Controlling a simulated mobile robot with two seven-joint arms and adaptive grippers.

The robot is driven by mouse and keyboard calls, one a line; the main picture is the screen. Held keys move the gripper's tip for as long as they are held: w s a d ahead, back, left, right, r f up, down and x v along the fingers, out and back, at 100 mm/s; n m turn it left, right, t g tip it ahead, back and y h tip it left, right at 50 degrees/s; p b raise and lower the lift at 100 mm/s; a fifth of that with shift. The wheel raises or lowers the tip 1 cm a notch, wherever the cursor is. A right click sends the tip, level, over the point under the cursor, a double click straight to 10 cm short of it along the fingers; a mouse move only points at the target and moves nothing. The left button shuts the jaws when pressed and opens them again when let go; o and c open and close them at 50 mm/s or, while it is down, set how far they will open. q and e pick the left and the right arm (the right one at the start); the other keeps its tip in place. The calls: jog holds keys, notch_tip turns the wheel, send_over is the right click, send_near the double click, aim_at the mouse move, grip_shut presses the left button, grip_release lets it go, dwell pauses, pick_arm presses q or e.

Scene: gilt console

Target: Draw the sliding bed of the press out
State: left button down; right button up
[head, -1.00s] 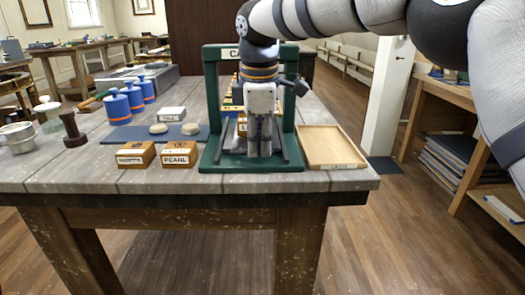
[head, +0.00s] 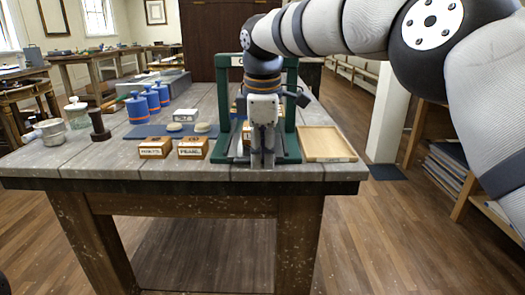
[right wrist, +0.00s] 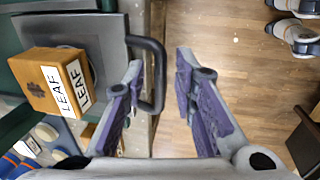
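The press (head: 222,105) is a dark green frame at the front right of the table. In the right wrist view its bed (right wrist: 112,28) is a grey plate carrying a wooden block labelled LEAF (right wrist: 42,82). A black loop handle (right wrist: 157,62) sticks out from the bed towards the table edge. My right gripper (head: 262,164) is in front of the press, hiding much of the bed in the head view. In the right wrist view the gripper (right wrist: 160,88) is open, with the handle's bar between its fingers, nearer the left one. My left gripper is not in view.
Wooden blocks (head: 192,147), one labelled PEARL, stand left of the press. A shallow wooden tray (head: 325,143) lies right of it. Blue canisters (head: 137,107) stand further back. Floor in front of the table is clear; a white post (head: 388,115) stands behind right.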

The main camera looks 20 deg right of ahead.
notch_tip(320, 180, up, 12)
jog(key=s, duration=0.2)
jog(key=shift+a, duration=0.25)
jog(key=shift+f, duration=0.1)
